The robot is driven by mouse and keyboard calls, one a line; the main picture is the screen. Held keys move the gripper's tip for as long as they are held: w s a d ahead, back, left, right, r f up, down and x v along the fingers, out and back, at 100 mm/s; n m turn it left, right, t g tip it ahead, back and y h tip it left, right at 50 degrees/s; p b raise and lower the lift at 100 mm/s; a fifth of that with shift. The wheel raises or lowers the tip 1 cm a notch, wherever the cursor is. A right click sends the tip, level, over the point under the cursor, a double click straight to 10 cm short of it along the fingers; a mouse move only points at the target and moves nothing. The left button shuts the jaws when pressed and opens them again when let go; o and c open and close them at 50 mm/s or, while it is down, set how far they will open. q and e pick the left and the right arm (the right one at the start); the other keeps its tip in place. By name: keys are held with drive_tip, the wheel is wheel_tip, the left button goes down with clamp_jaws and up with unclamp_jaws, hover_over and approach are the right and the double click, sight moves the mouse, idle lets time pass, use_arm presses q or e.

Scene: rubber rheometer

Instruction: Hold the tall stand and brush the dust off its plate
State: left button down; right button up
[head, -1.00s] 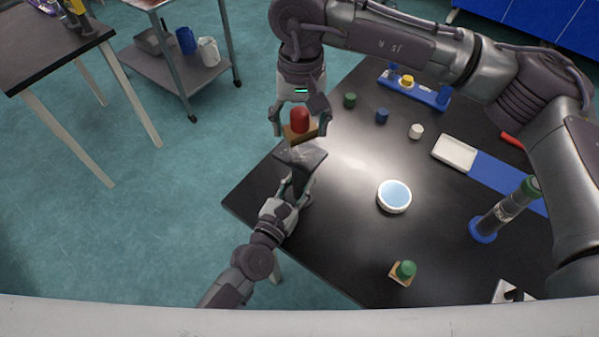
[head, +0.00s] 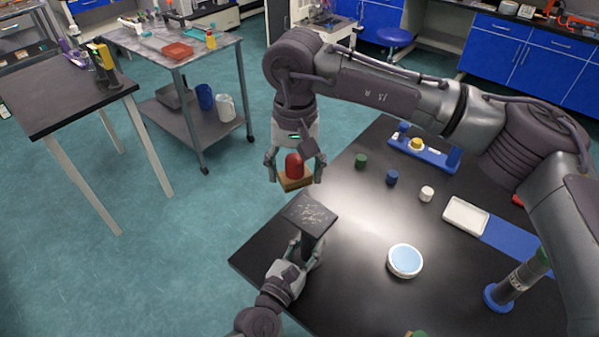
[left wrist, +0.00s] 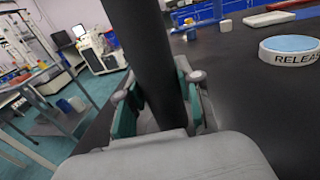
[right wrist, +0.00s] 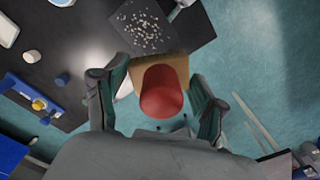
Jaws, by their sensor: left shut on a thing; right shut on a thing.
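The tall stand has a dark square plate (head: 310,213) with pale dust on top; the dust also shows on the plate in the right wrist view (right wrist: 150,28). My left gripper (head: 303,254) is shut on the stand's dark post (left wrist: 152,60) below the plate. My right gripper (head: 295,172) is shut on a brush with a red knob (head: 294,164) and a tan block (head: 296,181). The brush is in the air beyond the plate, apart from it in the head view. In the right wrist view the red knob (right wrist: 162,92) hides part of the block.
A white dish with a blue top (head: 404,261) stands on the black table right of the stand. Open floor lies left.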

sight(295, 205)
drive_tip(key=shift+f, duration=2.75)
drive_tip(key=shift+s+d+f, duration=0.1)
drive_tip(key=shift+d+f, duration=0.1)
drive_tip(key=shift+f, duration=0.65)
drive_tip(key=shift+c, duration=0.4)
drive_tip(key=shift+s+d, duration=0.7)
drive_tip(key=shift+d, duration=0.25)
drive_tip(key=shift+s+d, duration=0.65)
drive_tip(key=shift+d, duration=0.25)
drive_tip(key=shift+s+d, duration=0.7)
drive_tip(key=shift+d, duration=0.25)
drive_tip(key=shift+w+a, duration=0.7)
drive_tip(key=shift+a, duration=0.3)
drive_tip(key=shift+w+a, duration=0.75)
drive_tip(key=shift+a, duration=0.3)
drive_tip(key=shift+w+a, duration=0.7)
drive_tip(key=shift+a, duration=0.3)
drive_tip(key=shift+r, duration=4.1)
use_arm(q)
drive_tip(key=c, duration=0.7)
unclamp_jaws()
